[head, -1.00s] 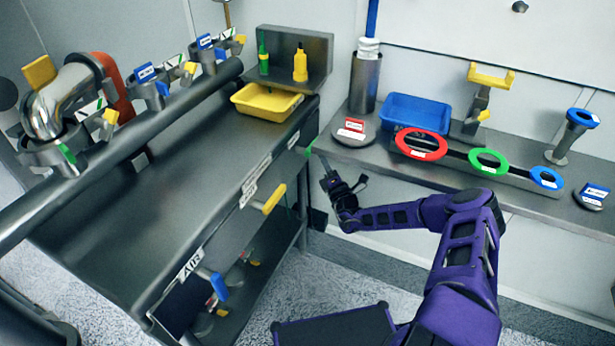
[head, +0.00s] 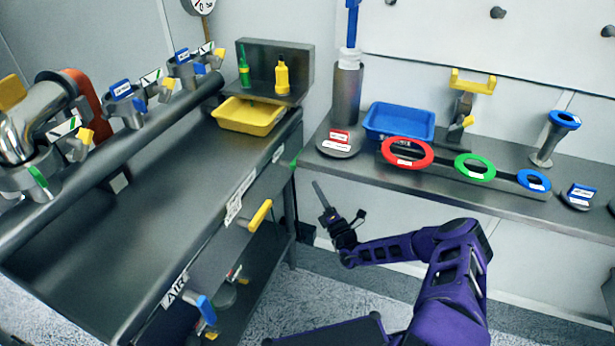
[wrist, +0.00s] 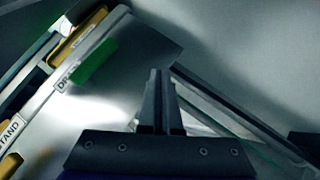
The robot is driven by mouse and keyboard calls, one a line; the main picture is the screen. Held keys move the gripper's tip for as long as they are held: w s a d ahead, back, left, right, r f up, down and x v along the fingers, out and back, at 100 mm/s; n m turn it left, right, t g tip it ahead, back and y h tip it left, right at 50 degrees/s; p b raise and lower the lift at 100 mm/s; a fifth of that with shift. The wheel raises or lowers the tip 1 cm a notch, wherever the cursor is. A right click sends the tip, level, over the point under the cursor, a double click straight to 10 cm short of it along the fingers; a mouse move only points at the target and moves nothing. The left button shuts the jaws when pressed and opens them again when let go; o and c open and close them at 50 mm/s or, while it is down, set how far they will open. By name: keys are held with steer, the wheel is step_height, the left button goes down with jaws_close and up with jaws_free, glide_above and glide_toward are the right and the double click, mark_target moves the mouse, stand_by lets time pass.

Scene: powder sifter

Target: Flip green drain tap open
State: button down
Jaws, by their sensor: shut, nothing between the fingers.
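The green drain tap (head: 296,161) shows as a small green bit at the far right front corner of the steel bench. In the wrist view its green handle (wrist: 95,62) sticks out from the bench's front edge, beside a partly readable label (wrist: 68,76). My gripper (head: 317,187) is just right of and below the tap in the head view, apart from it. In the wrist view my gripper (wrist: 158,75) has its fingers together with nothing between them, and the handle lies to their left. The tap's body is hidden.
A yellow handle (head: 260,215) and a blue handle (head: 206,308) stick out from the same bench (head: 120,240). A second bench (head: 370,170) with a blue tray (head: 399,107) and coloured rings stands to the right. Floor shows between the benches.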

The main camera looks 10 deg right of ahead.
steer(key=shift+s+d+f, duration=0.5)
steer(key=shift+d+f, duration=0.1)
steer(key=shift+f, duration=0.2)
steer(key=shift+s+d+f, duration=0.45)
steer(key=shift+d+f, duration=0.1)
steer(key=shift+f, duration=0.2)
